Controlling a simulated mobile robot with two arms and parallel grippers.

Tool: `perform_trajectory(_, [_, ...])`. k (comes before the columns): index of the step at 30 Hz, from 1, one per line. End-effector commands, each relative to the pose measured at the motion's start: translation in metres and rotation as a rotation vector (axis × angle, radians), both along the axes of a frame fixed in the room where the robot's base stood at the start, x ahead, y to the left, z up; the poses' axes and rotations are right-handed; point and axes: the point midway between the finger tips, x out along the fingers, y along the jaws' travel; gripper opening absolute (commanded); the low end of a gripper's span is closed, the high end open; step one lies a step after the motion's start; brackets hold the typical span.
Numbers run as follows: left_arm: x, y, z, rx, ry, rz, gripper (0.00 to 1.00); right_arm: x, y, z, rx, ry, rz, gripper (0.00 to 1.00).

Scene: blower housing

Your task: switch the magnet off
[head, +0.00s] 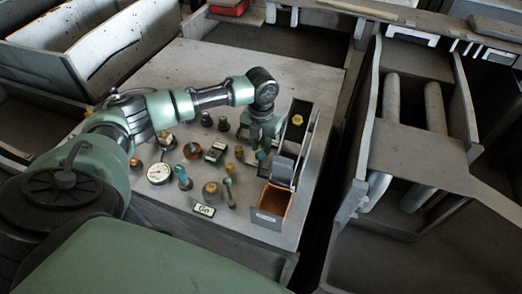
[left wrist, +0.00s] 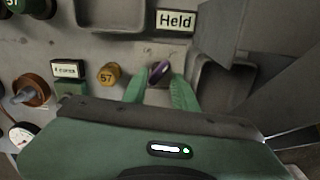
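My left arm comes in from the left in the head view, and its gripper (head: 262,137) points down at the right part of a grey panel. In the left wrist view, the two green fingers of the left gripper (left wrist: 160,90) stand apart. A small dark purple knob (left wrist: 159,72) shows between and just beyond their tips; I cannot tell whether they touch it. A "Held" sign (left wrist: 174,21) is on the panel above the knob. In the head view the arm hides this knob. My right gripper is in neither view.
The panel (head: 205,65) carries several knobs, a round gauge (head: 159,173) and a "Gn" sign (head: 204,210). An orange-lined bin (head: 271,204) and a grey holder (head: 281,169) stand close to the gripper. A yellow knob (left wrist: 109,75) sits left of the fingers.

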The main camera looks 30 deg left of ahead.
Motion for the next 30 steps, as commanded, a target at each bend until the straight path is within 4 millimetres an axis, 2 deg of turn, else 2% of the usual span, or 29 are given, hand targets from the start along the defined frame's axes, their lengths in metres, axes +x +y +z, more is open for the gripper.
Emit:
perform_trajectory(1, [-0.003, 0.001, -0.001, 0.004, 0.009, -0.076, 0.29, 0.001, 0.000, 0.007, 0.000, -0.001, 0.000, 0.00])
perform_trajectory(11, [-0.002, 0.000, -0.001, 0.005, 0.007, -0.533, 0.29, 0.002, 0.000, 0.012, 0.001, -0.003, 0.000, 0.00])
perform_trajectory(15, [-0.002, 0.000, -0.013, 0.003, 0.007, -0.524, 0.29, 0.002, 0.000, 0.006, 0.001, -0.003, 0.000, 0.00])
perform_trajectory(26, [-0.001, 0.000, -0.015, 0.003, 0.005, -0.521, 0.29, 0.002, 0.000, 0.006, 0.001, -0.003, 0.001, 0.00])
perform_trajectory(30, [-0.001, 0.000, -0.015, 0.004, 0.005, -0.520, 0.00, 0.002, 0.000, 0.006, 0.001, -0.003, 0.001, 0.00])
